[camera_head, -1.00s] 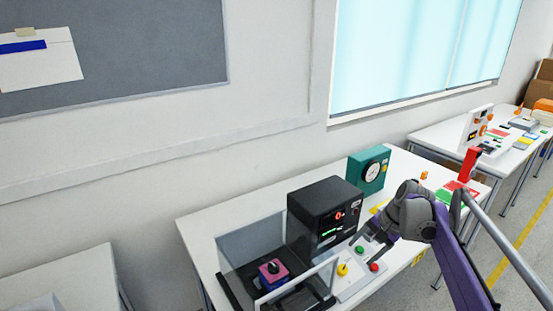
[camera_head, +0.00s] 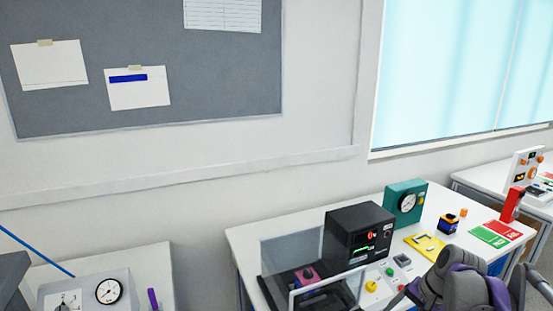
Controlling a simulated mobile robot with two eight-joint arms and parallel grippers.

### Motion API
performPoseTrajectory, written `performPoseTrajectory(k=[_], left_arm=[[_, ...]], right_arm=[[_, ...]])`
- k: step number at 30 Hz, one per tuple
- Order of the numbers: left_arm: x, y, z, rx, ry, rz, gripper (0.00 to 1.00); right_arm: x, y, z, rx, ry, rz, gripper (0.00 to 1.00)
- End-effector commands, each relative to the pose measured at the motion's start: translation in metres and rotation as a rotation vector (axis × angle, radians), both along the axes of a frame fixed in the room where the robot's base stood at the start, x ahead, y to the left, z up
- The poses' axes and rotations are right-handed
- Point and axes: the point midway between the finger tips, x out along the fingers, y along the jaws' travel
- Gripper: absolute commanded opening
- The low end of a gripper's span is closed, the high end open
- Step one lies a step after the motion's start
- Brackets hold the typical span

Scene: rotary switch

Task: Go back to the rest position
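My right arm shows at the lower right in the head view, grey and purple. Its gripper (camera_head: 398,299) is small, low in the picture and partly cut by the bottom edge, beside the button panel; I cannot tell its opening. My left gripper is not in view. The black device (camera_head: 358,240) with a red and green display stands on the white table. In front of it are a yellow button (camera_head: 371,286), a green button (camera_head: 390,271) and a red button (camera_head: 402,285). The pink block with a black knob (camera_head: 307,276) sits behind the clear guard.
A teal gauge box (camera_head: 405,202) stands behind the black device. A yellow plate (camera_head: 426,246) and red and green cards (camera_head: 490,236) lie to its right. Another table at lower left holds a dial panel (camera_head: 90,292). The wall and pinboard (camera_head: 150,60) fill the back.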

Motion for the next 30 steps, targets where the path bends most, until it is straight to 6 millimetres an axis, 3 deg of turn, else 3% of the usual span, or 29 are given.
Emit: performPoseTrajectory(k=[8, 12, 18, 24, 30], left_arm=[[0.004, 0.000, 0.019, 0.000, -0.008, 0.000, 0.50], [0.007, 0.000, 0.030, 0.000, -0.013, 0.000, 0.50], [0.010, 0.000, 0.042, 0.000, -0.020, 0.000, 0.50], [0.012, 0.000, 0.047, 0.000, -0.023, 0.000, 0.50], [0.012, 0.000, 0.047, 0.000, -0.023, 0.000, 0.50]], right_arm=[[-0.084, 0.070, 0.006, -0.183, -0.094, 0.266, 0.74], [-0.137, 0.098, -0.005, -0.294, -0.158, 0.429, 0.74], [-0.199, 0.120, -0.032, -0.429, -0.243, 0.629, 0.74], [-0.226, 0.126, -0.050, -0.497, -0.288, 0.728, 0.74], [-0.229, 0.127, -0.053, -0.507, -0.293, 0.741, 0.74]])
